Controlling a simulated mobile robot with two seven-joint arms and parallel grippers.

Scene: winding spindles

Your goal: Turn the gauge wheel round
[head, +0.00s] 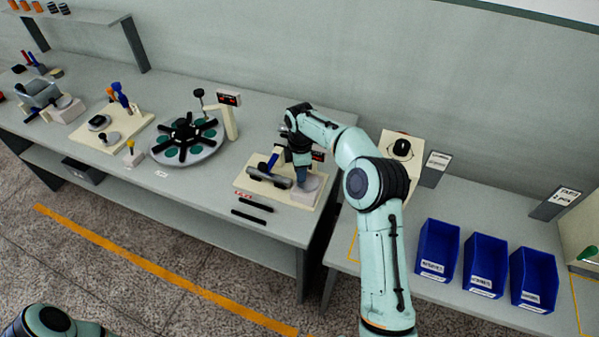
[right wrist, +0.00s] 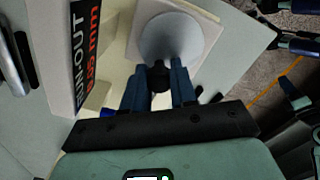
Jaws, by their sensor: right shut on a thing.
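The gauge station's cream base (head: 253,187) stands on the workbench near its right end. A round light grey wheel (head: 309,188) sits on it, and it also shows in the right wrist view (right wrist: 168,36). My right gripper (head: 303,178) reaches down over the wheel from above. In the right wrist view its two blue fingers (right wrist: 160,80) are closed on a small black knob (right wrist: 160,76) in front of the wheel. My left gripper is out of view.
A grey cylinder with a blue part (head: 268,174) lies left of the wheel. Two black bars (head: 252,212) lie at the bench's front edge. A round spider-armed fixture (head: 184,140) stands left. Blue bins (head: 437,250) stand on the right-hand table.

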